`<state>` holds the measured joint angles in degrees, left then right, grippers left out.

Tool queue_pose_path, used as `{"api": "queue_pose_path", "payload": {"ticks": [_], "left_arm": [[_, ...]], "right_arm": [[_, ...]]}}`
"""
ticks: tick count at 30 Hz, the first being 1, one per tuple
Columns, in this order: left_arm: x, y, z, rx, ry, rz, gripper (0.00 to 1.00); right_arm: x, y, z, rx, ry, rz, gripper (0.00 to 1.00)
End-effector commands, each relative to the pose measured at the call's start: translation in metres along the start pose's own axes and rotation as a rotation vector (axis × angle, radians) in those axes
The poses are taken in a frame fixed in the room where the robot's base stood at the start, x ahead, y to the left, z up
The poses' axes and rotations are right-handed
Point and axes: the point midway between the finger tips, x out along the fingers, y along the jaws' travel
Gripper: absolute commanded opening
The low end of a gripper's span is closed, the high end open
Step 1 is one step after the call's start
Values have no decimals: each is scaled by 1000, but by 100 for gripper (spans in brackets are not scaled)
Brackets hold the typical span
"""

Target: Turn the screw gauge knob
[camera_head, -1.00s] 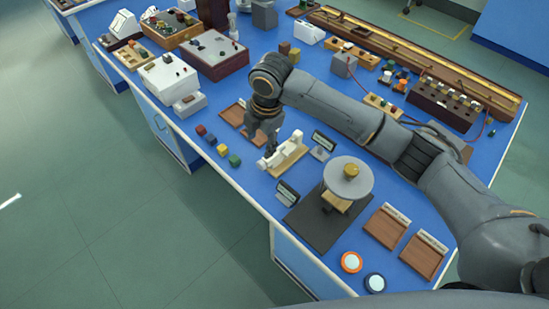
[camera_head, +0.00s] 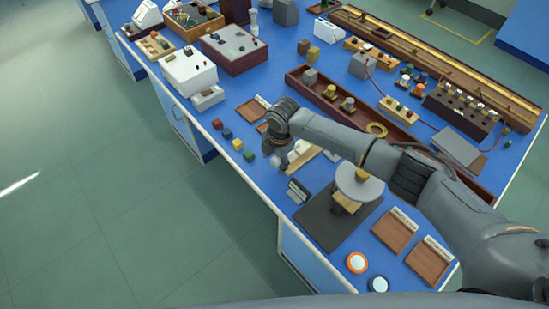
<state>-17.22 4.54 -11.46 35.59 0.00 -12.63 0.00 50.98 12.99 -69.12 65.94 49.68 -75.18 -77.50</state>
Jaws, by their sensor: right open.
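The white screw gauge (camera_head: 302,158) lies on a small wooden base on the blue bench, in the middle of the head view. My right gripper (camera_head: 281,164) is open and points down at the gauge's left end. My gripper and forearm hide part of the gauge. The knob cannot be made out, and I cannot tell whether the fingers touch the gauge. My left gripper is not in view.
Several small coloured cubes (camera_head: 238,144) lie left of my gripper. A round grey disc on a stand (camera_head: 359,186) is to the right, with wooden trays (camera_head: 396,230) beyond. A long wooden box (camera_head: 318,97) lies behind my arm.

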Motion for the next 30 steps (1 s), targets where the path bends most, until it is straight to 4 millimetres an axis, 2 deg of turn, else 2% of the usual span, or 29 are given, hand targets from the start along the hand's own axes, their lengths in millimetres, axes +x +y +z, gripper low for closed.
{"api": "queue_pose_path", "payload": {"ticks": [10,18,25,30], "left_arm": [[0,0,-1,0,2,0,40],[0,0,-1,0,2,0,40],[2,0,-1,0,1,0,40],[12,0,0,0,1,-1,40]], "right_arm": [[5,0,0,0,-1,0,54],[4,0,0,0,-1,0,0],[5,0,0,0,0,-13,0],[7,2,0,1,-1,-67,0]]}}
